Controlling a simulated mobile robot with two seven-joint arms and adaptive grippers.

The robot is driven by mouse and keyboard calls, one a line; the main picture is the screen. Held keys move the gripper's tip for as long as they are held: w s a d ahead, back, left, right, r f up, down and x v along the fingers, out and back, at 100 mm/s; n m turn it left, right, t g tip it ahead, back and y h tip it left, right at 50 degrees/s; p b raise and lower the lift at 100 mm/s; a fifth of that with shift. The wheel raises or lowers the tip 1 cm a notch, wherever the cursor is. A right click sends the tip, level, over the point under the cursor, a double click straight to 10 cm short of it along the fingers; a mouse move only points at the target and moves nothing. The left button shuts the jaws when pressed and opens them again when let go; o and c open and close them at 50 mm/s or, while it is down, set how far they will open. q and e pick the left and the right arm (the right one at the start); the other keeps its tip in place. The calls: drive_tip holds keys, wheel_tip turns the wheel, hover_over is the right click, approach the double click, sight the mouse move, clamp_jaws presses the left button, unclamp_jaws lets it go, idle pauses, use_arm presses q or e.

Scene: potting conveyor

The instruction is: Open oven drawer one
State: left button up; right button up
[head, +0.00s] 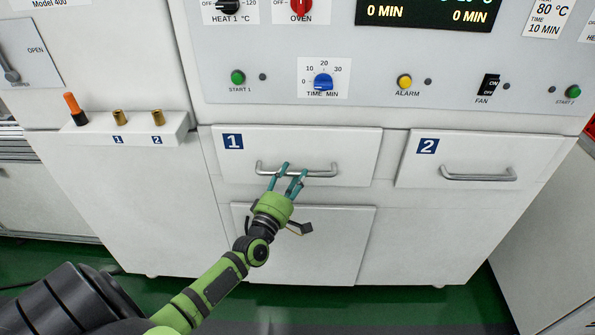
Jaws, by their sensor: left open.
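Oven drawer one (345,150) is a white drawer front with a blue "1" label, and it looks closed in the head view. My right gripper is not in view.
Drawer two (460,150), with its own handle (478,174), is on the right and looks closed. A control panel (390,60) with knobs, buttons and a fan switch is above. A small shelf (185,127) juts out on the left. Green floor (430,300) shows below.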

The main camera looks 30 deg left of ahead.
use_arm(q)
drive_tip(key=shift+x, duration=0.8)
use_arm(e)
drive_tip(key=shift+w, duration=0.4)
use_arm(q)
clamp_jaws()
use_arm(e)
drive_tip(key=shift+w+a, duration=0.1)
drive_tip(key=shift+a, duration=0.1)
use_arm(q)
drive_tip(key=shift+d+f, duration=0.1)
drive_tip(key=shift+f, duration=0.05)
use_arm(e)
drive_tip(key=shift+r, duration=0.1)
